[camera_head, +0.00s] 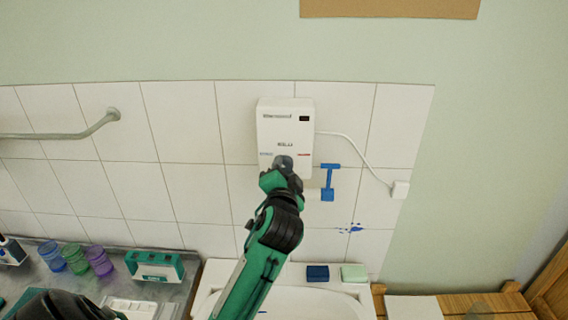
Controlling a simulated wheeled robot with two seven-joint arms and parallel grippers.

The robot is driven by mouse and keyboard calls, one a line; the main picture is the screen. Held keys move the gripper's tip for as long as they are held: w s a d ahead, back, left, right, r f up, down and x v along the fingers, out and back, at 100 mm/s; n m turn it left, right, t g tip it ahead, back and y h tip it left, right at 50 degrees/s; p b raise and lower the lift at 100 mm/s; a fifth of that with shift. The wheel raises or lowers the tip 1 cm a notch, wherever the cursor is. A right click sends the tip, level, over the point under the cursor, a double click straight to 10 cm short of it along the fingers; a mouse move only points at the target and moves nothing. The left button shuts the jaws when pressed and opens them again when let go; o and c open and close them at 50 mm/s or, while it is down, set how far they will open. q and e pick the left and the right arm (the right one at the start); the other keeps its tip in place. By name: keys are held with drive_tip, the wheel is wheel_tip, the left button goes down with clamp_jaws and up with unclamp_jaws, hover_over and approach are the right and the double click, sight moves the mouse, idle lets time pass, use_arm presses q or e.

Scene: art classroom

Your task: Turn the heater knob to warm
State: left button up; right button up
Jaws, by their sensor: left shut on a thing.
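The white heater (286,130) is mounted on the tiled wall, with a small dark display at its upper right. Blue and red marks flank the lower front where the knob (284,161) sits; the knob is mostly hidden. My left gripper (282,172), green and black, is up against the heater's lower front and is shut on the knob. The knob's pointer and exact setting cannot be made out. My right gripper is not seen.
A white cable runs to a wall socket (400,189). Below are a white sink (330,304), a blue sponge (317,273) and a pale green block (354,273). Coloured cups (76,258) stand at lower left.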

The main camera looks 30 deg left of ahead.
use_arm(q)
drive_tip(key=m+p, duration=0.4)
drive_tip(key=shift+r+m, duration=0.3)
drive_tip(key=shift+m, duration=0.1)
drive_tip(key=m+p, duration=0.1)
drive_tip(key=m, duration=0.1)
drive_tip(key=shift+f+m+p, duration=0.1)
drive_tip(key=shift+m+p, duration=0.2)
drive_tip(key=shift+p, duration=0.1)
drive_tip(key=m, duration=0.2)
drive_tip(key=shift+f+m, duration=0.1)
drive_tip(key=shift+m, duration=0.3)
drive_tip(key=m, duration=0.4)
drive_tip(key=shift+m, duration=0.3)
drive_tip(key=m, duration=0.4)
drive_tip(key=shift+f+m, duration=0.1)
drive_tip(key=shift+m, duration=0.8)
drive_tip(key=o, duration=1)
